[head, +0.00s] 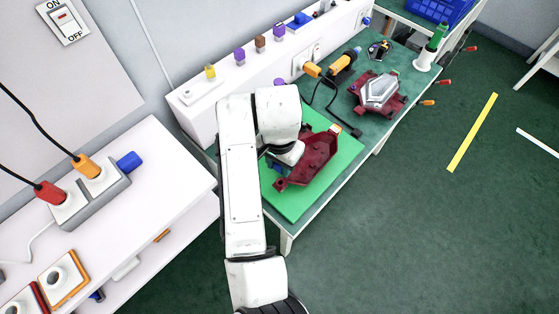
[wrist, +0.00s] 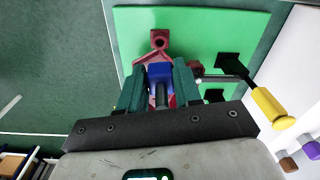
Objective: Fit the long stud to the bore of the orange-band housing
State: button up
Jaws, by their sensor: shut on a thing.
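A dark red housing (head: 312,157) lies on the green mat (head: 345,150), with a small orange patch (head: 336,129) at its far end. In the wrist view, part of the red housing (wrist: 160,40) shows beyond my fingers, with a round hole in its end tab. My gripper (wrist: 160,85) has two dark green fingers shut on a blue-headed piece (wrist: 160,71) with a dark cylindrical shank. I take it for the long stud, but its length is hidden. It is in front of the housing in the wrist view; contact cannot be told.
A yellow-handled tool (wrist: 270,108) lies beside the gripper in the wrist view. A second dark red housing with a clear grey part (head: 380,92) stands farther along the bench. Orange tools (head: 341,63) and a black cable lie behind the mat. Open floor is at right.

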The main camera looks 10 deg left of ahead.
jog(key=shift+r, duration=0.1)
jog(key=b, duration=0.3)
send_over(280, 179)
jog(key=s, duration=0.1)
jog(key=shift+s+f, duration=0.2)
jog(key=shift+f, duration=2.7)
jog(key=shift+r+p, duration=0.1)
jog(key=shift+p, duration=0.8)
jog(key=shift+f, duration=0.3)
jog(key=shift+f+b, duration=0.5)
jog(key=shift+f, duration=0.55)
jog(key=o, duration=1.1)
